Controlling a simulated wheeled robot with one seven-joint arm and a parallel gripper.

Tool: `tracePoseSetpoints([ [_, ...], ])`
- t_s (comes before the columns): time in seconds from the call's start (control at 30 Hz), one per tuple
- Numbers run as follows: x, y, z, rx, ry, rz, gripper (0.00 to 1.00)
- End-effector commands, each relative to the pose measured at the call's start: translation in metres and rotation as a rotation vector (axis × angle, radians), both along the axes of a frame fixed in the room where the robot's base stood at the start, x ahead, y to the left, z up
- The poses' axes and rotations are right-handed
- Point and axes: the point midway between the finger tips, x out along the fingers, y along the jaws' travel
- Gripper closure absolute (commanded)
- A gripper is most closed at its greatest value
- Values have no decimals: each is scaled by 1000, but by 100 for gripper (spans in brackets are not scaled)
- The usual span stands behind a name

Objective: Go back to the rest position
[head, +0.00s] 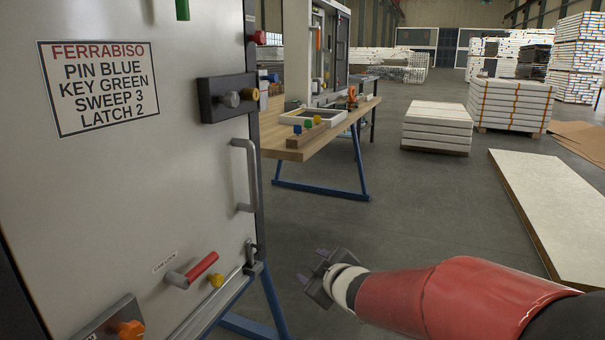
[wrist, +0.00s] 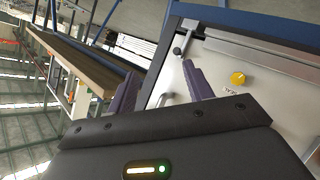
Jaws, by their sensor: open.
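My gripper (head: 311,264) is at the lower middle of the head view, on the end of my red arm. It is open and empty, in free air to the right of the grey door panel (head: 160,185). In the wrist view its two dark fingers (wrist: 160,88) stand apart with nothing held between them. The panel carries a grey vertical handle (head: 241,175), a red-gripped lever (head: 203,267) and a yellow knob (head: 215,281). The gripper appears apart from all of them. The yellow knob also shows in the wrist view (wrist: 238,78).
A wooden workbench (head: 305,148) on blue legs stands behind the panel, with a tray (head: 315,117) and coloured pieces. Stacked white slabs (head: 437,128) and a flat board (head: 560,210) lie to the right. Grey floor (head: 420,205) is clear between.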

Motion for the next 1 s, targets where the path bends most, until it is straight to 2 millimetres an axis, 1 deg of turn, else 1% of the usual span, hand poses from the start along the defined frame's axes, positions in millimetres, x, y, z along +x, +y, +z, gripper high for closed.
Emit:
tracePoseSetpoints([
  [0.03, -13, -26, 20, -16, 31, -117, 49],
  [0.07, -23, -42, 26, -17, 62, -191, 49],
  [0.1, -38, -62, 33, -13, 105, -285, 49],
  [0.17, -65, -89, 42, 8, 177, -420, 49],
  [0.2, -86, -105, 46, 33, 232, -504, 49],
  [0.23, -102, -114, 48, 55, 272, -560, 49],
  [0.27, -120, -123, 49, 79, 317, -613, 49],
  [0.3, -143, -131, 50, 115, 377, -674, 49],
  [0.33, -160, -136, 50, 142, 421, -713, 49],
  [0.4, -196, -140, 48, 207, 522, -782, 49],
  [0.5, -237, -139, 43, 280, 643, -834, 49],
  [0.6, -262, -136, 40, 325, 721, -854, 49],
  [0.7, -272, -134, 38, 343, 759, -860, 49],
  [1.0, -273, -133, 37, 343, 763, -861, 49],
])
